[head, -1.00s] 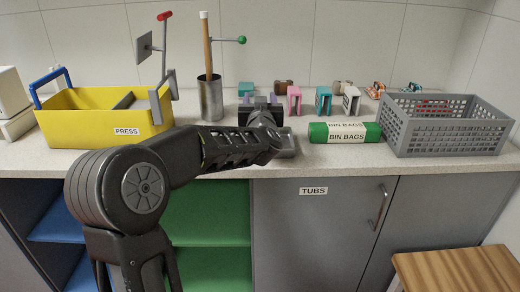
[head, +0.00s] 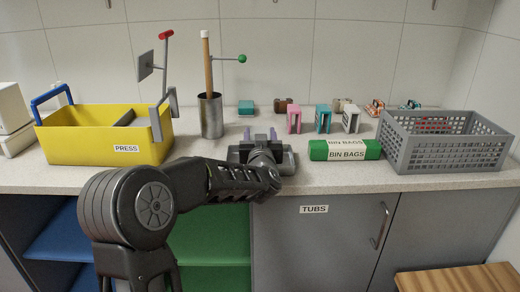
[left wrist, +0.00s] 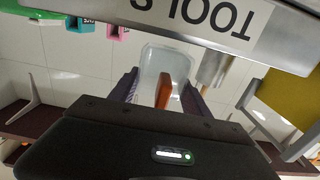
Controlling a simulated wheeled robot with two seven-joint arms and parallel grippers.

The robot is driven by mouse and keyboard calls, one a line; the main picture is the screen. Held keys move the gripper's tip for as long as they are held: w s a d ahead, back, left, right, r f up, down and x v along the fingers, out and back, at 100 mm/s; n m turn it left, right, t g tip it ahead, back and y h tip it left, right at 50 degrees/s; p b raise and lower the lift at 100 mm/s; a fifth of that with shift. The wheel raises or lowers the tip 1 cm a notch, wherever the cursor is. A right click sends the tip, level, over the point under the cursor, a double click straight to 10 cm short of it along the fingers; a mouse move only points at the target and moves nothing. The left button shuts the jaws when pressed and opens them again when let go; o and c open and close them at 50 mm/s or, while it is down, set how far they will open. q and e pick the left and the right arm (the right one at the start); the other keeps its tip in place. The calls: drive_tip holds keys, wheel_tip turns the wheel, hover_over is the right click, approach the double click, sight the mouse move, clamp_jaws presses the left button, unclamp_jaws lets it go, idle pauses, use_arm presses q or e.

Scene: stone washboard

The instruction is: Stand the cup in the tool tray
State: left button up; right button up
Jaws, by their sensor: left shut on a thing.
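My left gripper (head: 260,135) is over the counter, right behind or above a low grey tray (head: 288,161). In the left wrist view its two purple-grey fingers (left wrist: 163,90) are closed on the sides of a pale, see-through cup (left wrist: 165,62). An orange-brown piece shows at the cup; I cannot tell whether it is inside or behind. The tray's front, lettered TOOLS (left wrist: 212,18), shows upside down at the top of that view. My gripper hides much of the tray in the head view, so I cannot tell whether the cup touches it. My right gripper is not in view.
A yellow PRESS crate (head: 75,143) and a steel canister (head: 211,117) with a wooden rod stand to the left. A green bin-bag roll (head: 344,150) and a grey perforated basket (head: 445,153) are to the right. Small coloured clips (head: 323,118) stand behind.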

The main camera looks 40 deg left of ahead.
use_arm(q)
drive_tip(key=shift+f, duration=2.25)
drive_tip(key=shift+f+b, duration=0.2)
drive_tip(key=shift+b, duration=0.2)
drive_tip(key=o, duration=1.4)
drive_tip(key=shift+r, duration=0.1)
drive_tip(key=shift+r, duration=0.2)
drive_tip(key=shift+s+d+f, duration=0.15)
drive_tip(key=shift+s+d, duration=0.05)
drive_tip(key=shift+s, duration=0.05)
drive_tip(key=v, duration=1.1)
drive_tip(key=shift+s+d, duration=0.15)
